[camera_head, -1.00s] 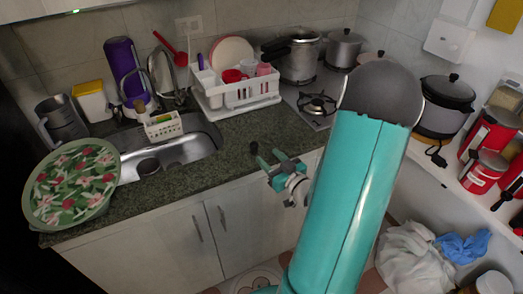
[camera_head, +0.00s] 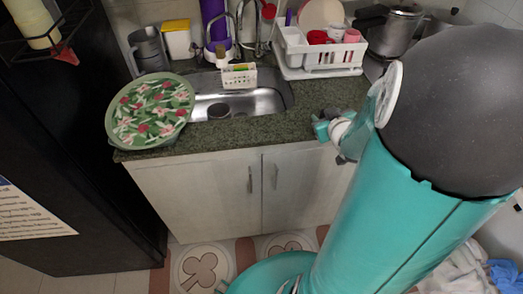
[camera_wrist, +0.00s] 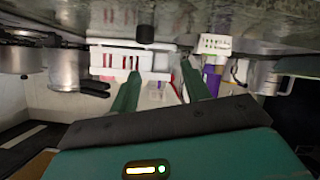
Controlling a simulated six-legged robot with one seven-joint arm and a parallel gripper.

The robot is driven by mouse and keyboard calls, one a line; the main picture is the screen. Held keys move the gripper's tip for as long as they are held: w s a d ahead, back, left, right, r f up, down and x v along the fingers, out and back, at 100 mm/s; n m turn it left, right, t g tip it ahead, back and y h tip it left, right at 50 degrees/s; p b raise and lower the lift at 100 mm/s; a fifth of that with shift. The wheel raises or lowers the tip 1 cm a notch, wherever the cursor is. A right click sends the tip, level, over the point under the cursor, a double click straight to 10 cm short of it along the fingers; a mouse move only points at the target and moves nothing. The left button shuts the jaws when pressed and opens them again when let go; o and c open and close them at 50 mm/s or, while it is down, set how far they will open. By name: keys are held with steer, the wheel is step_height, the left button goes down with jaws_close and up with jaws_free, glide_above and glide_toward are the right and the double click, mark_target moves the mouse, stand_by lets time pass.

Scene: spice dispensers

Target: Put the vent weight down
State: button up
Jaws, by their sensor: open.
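A small black knob-shaped piece, which looks like the vent weight (camera_wrist: 145,33), stands on the granite counter in the wrist view, which is upside down. It is ahead of my gripper (camera_wrist: 161,68), apart from both fingers and roughly in line with the left one. My teal fingers are spread with nothing between them. In the head view my gripper (camera_head: 322,126) is at the counter's front edge, right of the sink, partly hidden by my own arm. I cannot make out the weight in the head view.
The granite counter (camera_head: 240,133) holds a sink (camera_head: 270,101), a floral green tray (camera_head: 150,112) and a white dish rack (camera_head: 330,60). A dark fridge (camera_head: 75,140) is at the left.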

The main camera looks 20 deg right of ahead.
steer(key=s+a+r+g+y, duration=0.1)
steer(key=s+a+r, duration=0.3)
steer(key=a, duration=0.5)
steer(key=s+a+r+g+y, duration=0.1)
steer(key=s+a+r+g, duration=0.2)
steer(key=a, duration=0.5)
steer(key=s+a+r+g+y, duration=0.2)
steer(key=s+a+r, duration=0.2)
steer(key=a, duration=0.5)
steer(key=shift+s+a+r+g, duration=0.3)
steer(key=shift+s+a+r, duration=0.05)
steer(key=shift+s, duration=0.6)
steer(key=shift+c, duration=1.2)
steer(key=shift+d, duration=0.2)
